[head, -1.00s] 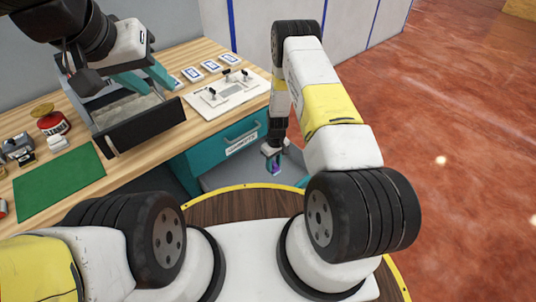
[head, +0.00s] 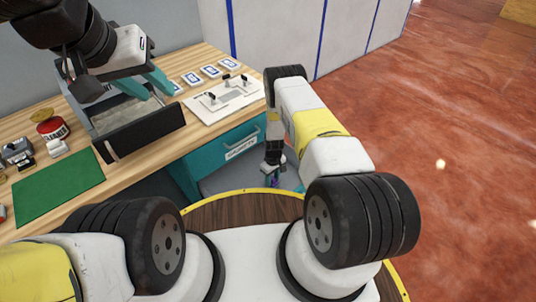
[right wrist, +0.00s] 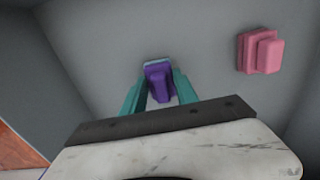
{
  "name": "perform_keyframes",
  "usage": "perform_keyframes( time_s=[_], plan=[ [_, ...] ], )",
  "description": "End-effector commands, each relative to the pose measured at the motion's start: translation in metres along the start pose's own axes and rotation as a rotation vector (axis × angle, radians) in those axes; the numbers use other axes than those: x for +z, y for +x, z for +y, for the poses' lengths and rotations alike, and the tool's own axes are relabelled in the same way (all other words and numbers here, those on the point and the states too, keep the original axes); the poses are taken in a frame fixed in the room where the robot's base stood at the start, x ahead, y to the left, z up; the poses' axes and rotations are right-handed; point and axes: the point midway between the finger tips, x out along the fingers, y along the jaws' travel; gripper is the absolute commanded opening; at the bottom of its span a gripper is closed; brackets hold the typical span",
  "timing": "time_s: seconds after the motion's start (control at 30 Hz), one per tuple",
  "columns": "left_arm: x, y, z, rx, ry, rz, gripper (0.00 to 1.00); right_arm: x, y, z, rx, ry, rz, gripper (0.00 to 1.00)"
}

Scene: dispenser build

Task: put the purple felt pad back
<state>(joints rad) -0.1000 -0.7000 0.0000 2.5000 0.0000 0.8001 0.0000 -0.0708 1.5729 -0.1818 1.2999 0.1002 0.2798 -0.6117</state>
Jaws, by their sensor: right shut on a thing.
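The purple felt pad (right wrist: 158,82) sits between the teal fingertips of my right gripper (right wrist: 160,90), which is shut on it. In the head view my right gripper (head: 273,173) points down into a grey recess below the bench, and only a sliver of purple shows under it. In the right wrist view a grey floor lies beyond the pad; I cannot tell if the pad touches it. My left gripper (head: 158,90) has its teal fingers apart over a dark open box (head: 140,132) on the bench.
A pink pad (right wrist: 260,50) stands on the grey floor to the right of the purple one. A teal drawer front (head: 238,143) with a handle is close to my right arm. The bench holds a green mat (head: 58,188), a white board (head: 224,100) and several cards.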

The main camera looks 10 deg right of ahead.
Motion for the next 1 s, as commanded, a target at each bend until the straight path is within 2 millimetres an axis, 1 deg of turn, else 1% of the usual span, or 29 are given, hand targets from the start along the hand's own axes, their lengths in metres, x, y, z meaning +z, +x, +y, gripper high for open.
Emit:
perform_keyframes(
  time_s=[0.03,0.07,0.1,0.17,0.47,0.57,0.67,1.0],
  plan=[
    [0.0,0.0,0.0,0.0,0.0,0.0,0.36,0.0,0.0,0.0,0.0,0.0,0.0,0.03],
    [0.0,0.0,0.0,0.0,0.0,0.0,0.36,0.0,0.0,0.0,0.0,0.0,0.0,0.38],
    [0.0,0.0,0.0,0.0,0.0,0.0,0.36,0.0,0.0,0.0,0.0,0.0,0.0,0.45],
    [0.0,0.0,0.0,0.0,0.0,0.0,0.36,0.0,0.0,0.0,0.0,0.0,0.0,0.57],
    [0.0,0.0,0.0,0.0,0.0,0.0,0.36,0.0,-0.001,0.0,0.0,0.001,0.0,0.57],
    [0.0,0.0,0.0,0.0,0.0,0.0,0.36,0.0,-0.006,0.0,0.0,0.001,0.0,0.57],
    [0.0,0.0,0.0,0.0,0.0,0.0,0.36,-0.001,-0.019,0.001,0.001,0.0,0.001,0.57],
    [0.0,0.0,0.0,0.0,0.0,0.0,0.36,-0.001,-0.09,0.001,0.0,0.0,0.002,0.57]
  ],
)
